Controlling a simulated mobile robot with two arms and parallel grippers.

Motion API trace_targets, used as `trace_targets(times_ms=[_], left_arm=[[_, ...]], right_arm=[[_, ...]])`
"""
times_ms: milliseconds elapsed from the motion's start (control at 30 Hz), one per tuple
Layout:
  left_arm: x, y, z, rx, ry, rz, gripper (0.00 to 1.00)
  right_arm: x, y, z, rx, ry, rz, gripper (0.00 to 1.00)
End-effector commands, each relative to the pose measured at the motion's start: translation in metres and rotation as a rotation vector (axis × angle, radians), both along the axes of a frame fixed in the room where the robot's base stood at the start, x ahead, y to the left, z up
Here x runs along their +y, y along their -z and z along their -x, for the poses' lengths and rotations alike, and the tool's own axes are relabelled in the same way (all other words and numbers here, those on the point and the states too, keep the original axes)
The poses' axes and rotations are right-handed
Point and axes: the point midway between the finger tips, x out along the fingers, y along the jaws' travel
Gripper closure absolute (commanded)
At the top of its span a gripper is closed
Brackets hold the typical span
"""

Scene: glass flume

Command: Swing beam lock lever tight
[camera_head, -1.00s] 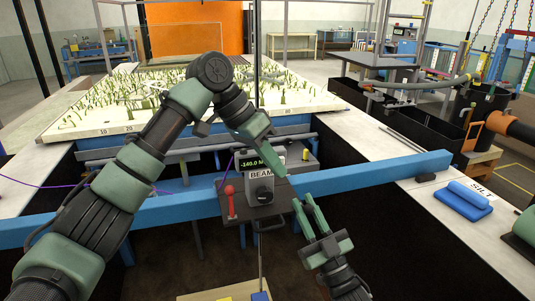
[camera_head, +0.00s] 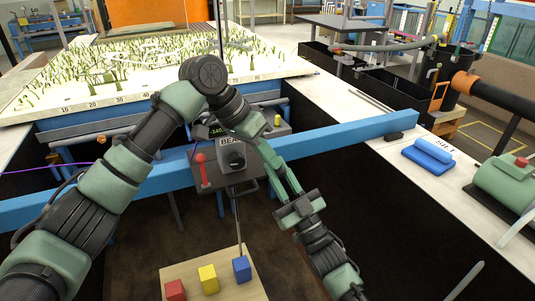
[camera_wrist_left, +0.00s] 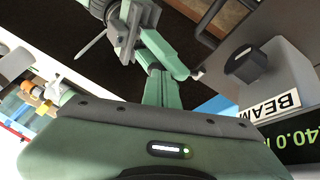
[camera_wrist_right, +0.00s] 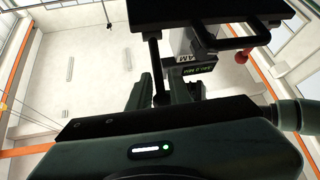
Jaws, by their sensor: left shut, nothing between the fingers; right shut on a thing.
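The grey BEAM box (camera_head: 233,158) sits on a dark plate at the blue beam (camera_head: 350,138). It has a black knob and a display. The red ball also shows in the right wrist view (camera_wrist_right: 269,58).
A dark bracket handle (camera_wrist_right: 240,38) hangs under the plate. Below stands a wooden board (camera_head: 225,292) with red, yellow and blue blocks. A blue block-like tool (camera_head: 430,155) lies on the right ledge. The planted bed (camera_head: 140,70) lies behind the beam.

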Motion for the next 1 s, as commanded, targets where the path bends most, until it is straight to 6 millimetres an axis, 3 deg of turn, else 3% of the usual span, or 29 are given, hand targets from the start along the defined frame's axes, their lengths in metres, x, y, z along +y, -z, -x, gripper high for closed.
trace_targets(times_ms=[267, 300, 333, 767, 1000], left_arm=[[-0.004, 0.005, 0.004, 0.003, 0.001, 0.000, 1.00], [-0.004, 0.005, 0.004, 0.003, 0.001, -0.001, 1.00], [-0.004, 0.005, 0.004, 0.003, 0.001, -0.001, 1.00], [-0.003, 0.004, 0.004, 0.001, 0.000, 0.001, 1.00], [-0.003, 0.004, 0.003, 0.001, -0.001, 0.000, 1.00]], right_arm=[[0.000, -0.002, 0.001, -0.005, -0.002, -0.001, 1.00], [0.000, -0.002, 0.001, -0.005, -0.002, -0.001, 0.73], [0.001, -0.002, 0.001, -0.005, -0.002, -0.001, 0.65], [-0.003, 0.004, 0.004, 0.000, 0.000, 0.000, 0.65], [-0.021, 0.029, 0.035, 0.002, 0.000, 0.003, 0.65]])
